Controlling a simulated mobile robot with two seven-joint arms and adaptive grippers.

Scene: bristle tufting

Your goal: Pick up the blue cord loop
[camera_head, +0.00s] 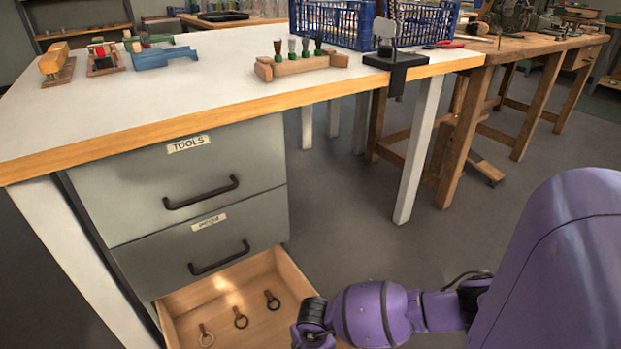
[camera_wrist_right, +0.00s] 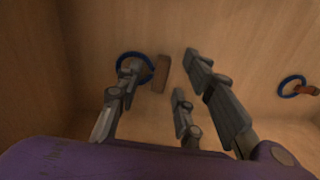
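In the right wrist view, a blue cord loop (camera_wrist_right: 121,60) with a brown tab (camera_wrist_right: 161,73) lies on the wooden drawer floor. A second blue loop (camera_wrist_right: 292,78) with a brown tab lies farther right. My right gripper (camera_wrist_right: 162,78) is open above the drawer. Its left fingertip overlaps the first loop in the picture, and the tab shows between the spread fingers; contact cannot be told.
The wooden drawer (camera_head: 184,297) is open below drawers marked "TOOLS" and another label. Its walls surround the loops. The white table (camera_head: 200,95) above holds a wooden block with brushes (camera_head: 300,64), a blue crate (camera_head: 335,25) and a black clamp stand (camera_head: 395,60).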

